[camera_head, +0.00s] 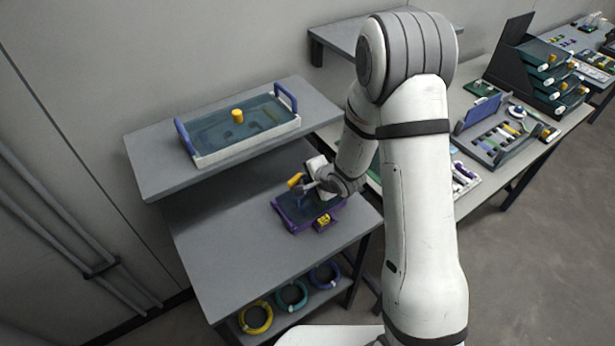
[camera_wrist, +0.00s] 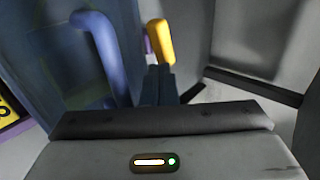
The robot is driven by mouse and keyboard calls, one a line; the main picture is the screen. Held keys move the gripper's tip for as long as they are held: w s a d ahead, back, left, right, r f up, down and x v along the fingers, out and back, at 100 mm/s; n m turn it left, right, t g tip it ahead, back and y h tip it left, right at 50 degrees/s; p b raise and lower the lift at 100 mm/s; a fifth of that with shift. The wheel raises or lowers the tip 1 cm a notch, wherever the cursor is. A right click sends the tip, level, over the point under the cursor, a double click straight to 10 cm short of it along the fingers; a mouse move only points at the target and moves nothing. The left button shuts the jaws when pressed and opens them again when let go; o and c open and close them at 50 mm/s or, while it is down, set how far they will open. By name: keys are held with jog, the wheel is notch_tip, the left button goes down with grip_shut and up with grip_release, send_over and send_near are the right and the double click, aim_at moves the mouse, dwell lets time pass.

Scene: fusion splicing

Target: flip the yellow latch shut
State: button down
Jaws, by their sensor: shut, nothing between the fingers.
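The yellow latch (camera_head: 295,180) stands raised at the back left of a purple-edged device (camera_head: 290,227) on the grey table. It shows at the top middle of the wrist view (camera_wrist: 161,42), just beyond the fingertips. My gripper (camera_head: 309,187) is at the latch, over the device, with its fingers shut and empty. The dark fingers show together in the wrist view (camera_wrist: 158,82). They look close to the latch's lower end; I cannot tell whether they touch it. My arm hides part of the device's right side.
A white-rimmed tray (camera_head: 247,147) with blue handles and a yellow knob stands on the shelf behind. A blue curved bar (camera_wrist: 103,50) shows left of the fingers. Yellow, teal and blue coils lie below. The table's left part (camera_head: 225,265) is clear.

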jog(key=shift+w+d+r+p, duration=0.15)
jog(key=shift+w+p, duration=0.35)
jog(key=shift+p, duration=0.15)
jog(key=shift+w+p, duration=0.55)
jog(key=shift+w, duration=0.15)
dwell(0.9)
jog(key=shift+s+a, duration=0.55)
jog(key=shift+s, duration=0.15)
jog(key=s+d+r+p, duration=0.3)
jog(key=d+r+p, duration=0.3)
jog(key=shift+s+d+r+p, duration=0.15)
jog(key=shift+s+r+p, duration=0.15)
jog(key=shift+s, duration=0.1)
